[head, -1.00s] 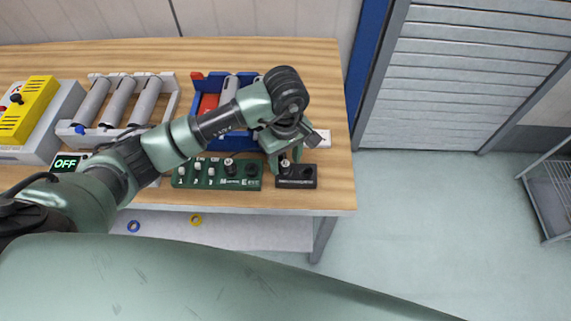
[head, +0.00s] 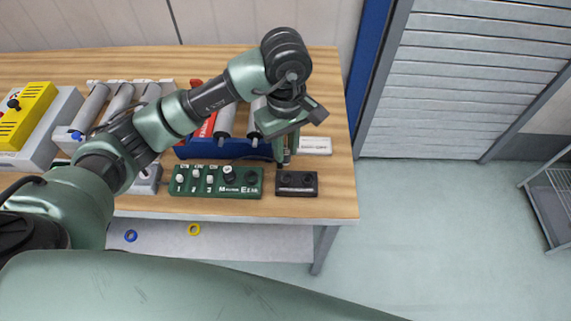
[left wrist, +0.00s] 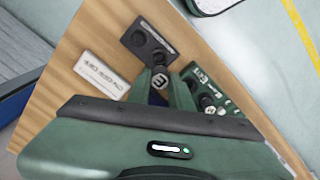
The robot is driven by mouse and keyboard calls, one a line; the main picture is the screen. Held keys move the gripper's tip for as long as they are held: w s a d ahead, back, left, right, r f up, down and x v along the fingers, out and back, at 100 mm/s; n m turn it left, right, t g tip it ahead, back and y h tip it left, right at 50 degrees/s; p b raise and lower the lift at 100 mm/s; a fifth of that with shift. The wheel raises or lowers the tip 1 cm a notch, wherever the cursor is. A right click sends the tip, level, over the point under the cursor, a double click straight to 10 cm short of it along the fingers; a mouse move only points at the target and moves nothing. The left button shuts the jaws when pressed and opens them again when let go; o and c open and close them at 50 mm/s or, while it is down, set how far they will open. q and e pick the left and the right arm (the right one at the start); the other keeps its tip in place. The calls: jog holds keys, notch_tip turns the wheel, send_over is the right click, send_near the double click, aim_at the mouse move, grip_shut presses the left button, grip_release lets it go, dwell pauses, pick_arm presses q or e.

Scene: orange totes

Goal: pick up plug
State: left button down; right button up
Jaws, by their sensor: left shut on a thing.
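My left gripper (head: 287,155) is shut on the plug, above and just behind the black two-socket block (head: 297,191). In the left wrist view the plug (left wrist: 160,82) shows as a dark round end with a pale mark between the fingertips. In the head view the plug is mostly hidden by the fingers. The black block also shows in the left wrist view (left wrist: 148,44), with two round sockets and no plug standing in them. My right gripper is not in view.
A green panel (head: 215,190) with knobs lies left of the block. Behind are a white labelled piece (head: 316,146), a blue bin (head: 225,150) and a rack of grey cylinders (head: 65,138). A yellow control box (head: 25,117) is far left. The table's right end is clear.

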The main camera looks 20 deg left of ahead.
aim_at(286, 152)
pick_arm(q)
notch_tip(286, 152, up, 12)
jog(key=shift+r+b, duration=0.15)
jog(key=shift+b, duration=0.15)
dwell(0.4)
